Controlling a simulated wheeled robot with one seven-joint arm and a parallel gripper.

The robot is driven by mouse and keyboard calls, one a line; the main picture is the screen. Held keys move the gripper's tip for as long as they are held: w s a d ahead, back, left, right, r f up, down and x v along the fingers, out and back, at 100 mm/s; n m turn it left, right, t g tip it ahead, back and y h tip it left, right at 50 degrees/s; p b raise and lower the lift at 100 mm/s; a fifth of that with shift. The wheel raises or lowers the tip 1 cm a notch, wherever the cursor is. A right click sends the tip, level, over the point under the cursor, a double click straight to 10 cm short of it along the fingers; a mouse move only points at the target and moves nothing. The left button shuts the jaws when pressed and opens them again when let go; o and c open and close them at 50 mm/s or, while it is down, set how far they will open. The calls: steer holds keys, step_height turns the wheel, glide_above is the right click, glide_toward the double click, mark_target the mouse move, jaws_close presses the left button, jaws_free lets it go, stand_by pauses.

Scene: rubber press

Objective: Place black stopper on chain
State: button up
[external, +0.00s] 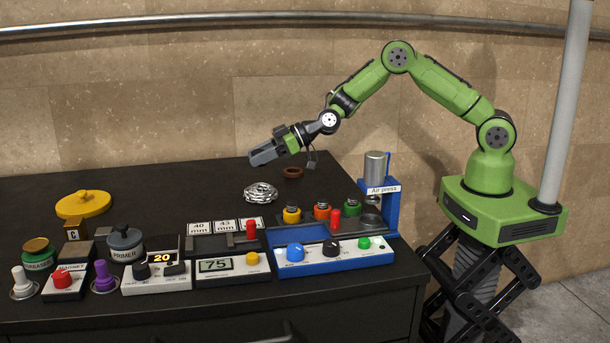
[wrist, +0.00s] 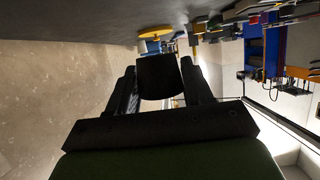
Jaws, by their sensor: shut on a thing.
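My gripper (external: 264,154) is raised above the back of the dark table, pointing left. In the wrist view, its two fingers (wrist: 158,78) are shut on a black blocky thing, which looks like the black stopper (wrist: 160,76). In the external view I cannot make the stopper out from the grey fingers. The chain (external: 261,192) is a silvery heap on the table, below my gripper and apart from it. The chain cannot be made out in the wrist view.
A brown ring (external: 293,173) lies behind the chain. The blue air press (external: 391,207) stands at the right. Control boxes with knobs (external: 334,255) line the front. A yellow round lid (external: 83,204) is at the left. The table's back middle is mostly clear.

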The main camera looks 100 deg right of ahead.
mark_target(260, 185)
step_height(260, 185, down, 6)
steer(key=shift+r, duration=0.1)
steer(key=o, duration=1.1)
steer(key=shift+c, duration=0.2)
steer(key=shift+s+r, duration=0.1)
steer(key=b+v, duration=0.2)
steer(key=v, duration=0.9)
steer(key=s+a+r+n+g+y, duration=0.1)
steer(key=s+a+r+n+g, duration=0.1)
steer(key=s+a+r, duration=0.4)
steer(key=s+a+r+n+g+y, duration=0.1)
steer(key=s+a+r+g, duration=0.2)
steer(key=a, duration=0.6)
steer(key=s+a+r+m+g+h, duration=0.1)
steer(key=s+r, duration=0.1)
steer(key=s, duration=1)
steer(key=s+a+r+m+g+h, duration=0.1)
steer(key=s+a+r+m, duration=0.1)
steer(key=s, duration=1)
steer(key=shift+s+r+g, duration=0.3)
steer(key=shift+r+g, duration=0.1)
steer(key=shift+r, duration=0.4)
